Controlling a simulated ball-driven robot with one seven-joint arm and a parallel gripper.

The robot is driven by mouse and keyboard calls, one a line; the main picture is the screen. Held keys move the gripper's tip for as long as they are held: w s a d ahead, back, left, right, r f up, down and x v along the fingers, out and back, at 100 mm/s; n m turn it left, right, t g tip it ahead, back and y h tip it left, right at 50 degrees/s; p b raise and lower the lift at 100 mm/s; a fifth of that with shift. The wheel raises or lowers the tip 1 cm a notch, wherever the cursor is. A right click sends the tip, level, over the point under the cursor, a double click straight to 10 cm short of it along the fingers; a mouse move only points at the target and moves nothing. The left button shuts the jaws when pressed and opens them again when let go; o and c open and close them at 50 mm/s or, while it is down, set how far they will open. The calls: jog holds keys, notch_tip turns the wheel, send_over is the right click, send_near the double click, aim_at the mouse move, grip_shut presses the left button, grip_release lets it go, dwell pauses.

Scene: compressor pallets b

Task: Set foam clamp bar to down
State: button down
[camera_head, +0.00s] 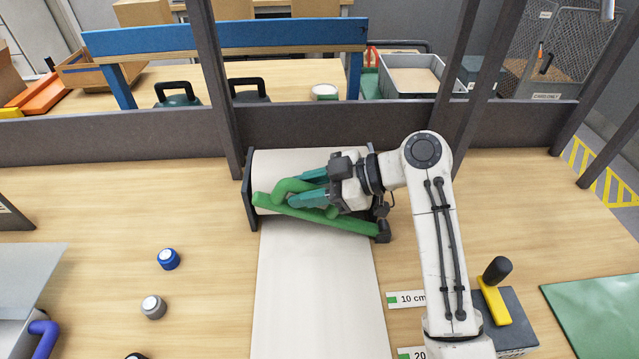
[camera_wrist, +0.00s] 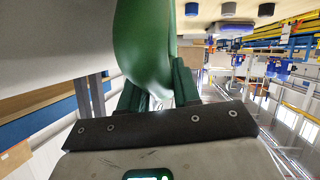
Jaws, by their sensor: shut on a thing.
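The green foam clamp bar (camera_head: 305,217) lies across the pale foam sheet (camera_head: 315,290), in front of the foam roll (camera_head: 296,166). It slopes slightly, with its right end lower in the picture at a dark bracket. A thick green handle (camera_head: 287,187) rises from the bar. My gripper (camera_head: 312,186) is at this handle with its teal fingers on either side. In the wrist view the green handle (camera_wrist: 145,45) sits between the two fingers, and my gripper is shut on it. Whether the bar touches the sheet cannot be told.
Dark posts and a low wall (camera_head: 330,120) stand behind the roll. Right of the sheet are a label reading 10 cm (camera_head: 406,299) and a dark block with a yellow lever (camera_head: 494,300).

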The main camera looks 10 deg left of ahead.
jog(key=shift+s+a+f+h, duration=0.15)
jog(key=shift+a+f+h, duration=0.45)
jog(key=shift+f, duration=0.2)
jog(key=c, duration=0.9)
grip_release()
jog(key=shift+d+r, duration=0.1)
